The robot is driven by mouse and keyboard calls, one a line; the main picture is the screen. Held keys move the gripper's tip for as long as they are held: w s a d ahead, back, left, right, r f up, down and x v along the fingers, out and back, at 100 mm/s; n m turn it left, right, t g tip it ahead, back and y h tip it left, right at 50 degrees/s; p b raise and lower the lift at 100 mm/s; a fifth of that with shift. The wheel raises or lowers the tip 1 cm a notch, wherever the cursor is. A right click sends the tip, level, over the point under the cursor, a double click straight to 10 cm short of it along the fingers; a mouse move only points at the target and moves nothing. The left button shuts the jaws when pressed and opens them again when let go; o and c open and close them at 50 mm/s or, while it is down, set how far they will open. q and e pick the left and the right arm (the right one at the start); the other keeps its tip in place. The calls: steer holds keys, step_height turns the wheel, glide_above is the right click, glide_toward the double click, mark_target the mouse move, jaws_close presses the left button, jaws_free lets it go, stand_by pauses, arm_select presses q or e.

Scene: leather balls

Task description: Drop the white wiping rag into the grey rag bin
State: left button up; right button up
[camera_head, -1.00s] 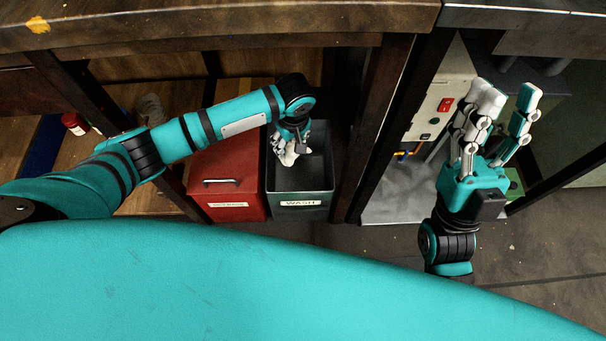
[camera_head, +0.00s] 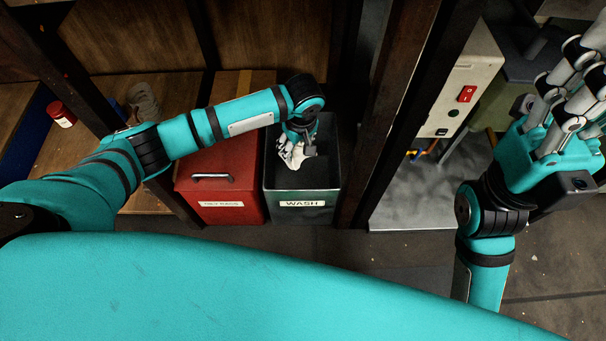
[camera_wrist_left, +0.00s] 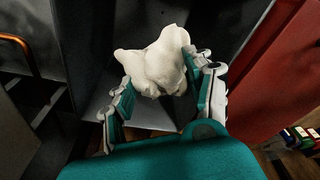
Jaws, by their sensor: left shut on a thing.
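The white wiping rag (camera_wrist_left: 158,62) is a crumpled lump between the fingers of my left gripper (camera_wrist_left: 163,82), which is shut on it. In the head view the left gripper (camera_head: 296,141) points down over the open mouth of the grey bin (camera_head: 305,184), which has a WASH label. The rag shows there only as a small pale patch (camera_head: 294,157), partly mixed with the pale fingers. I cannot tell how deep it is relative to the rim. My right gripper (camera_head: 590,85) is at the right edge, fingers apart, empty and partly cut off.
A closed red bin (camera_head: 225,180) with a handle stands directly left of the grey bin. A dark post (camera_head: 385,110) rises to its right, with a pale switch box (camera_head: 465,95) beyond. A shelf at left holds a small red jar (camera_head: 62,116).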

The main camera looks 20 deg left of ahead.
arm_select(q)
steer(key=o, duration=1.3)
steer(key=r, duration=0.4)
steer(key=d+r, duration=0.1)
steer(key=r, duration=0.3)
steer(key=s+r, duration=0.1)
steer(key=r, duration=0.2)
steer(key=shift+s+d+r, duration=0.1)
steer(key=shift+d+r, duration=0.05)
steer(key=shift+r, duration=0.25)
steer(key=shift+s, duration=0.1)
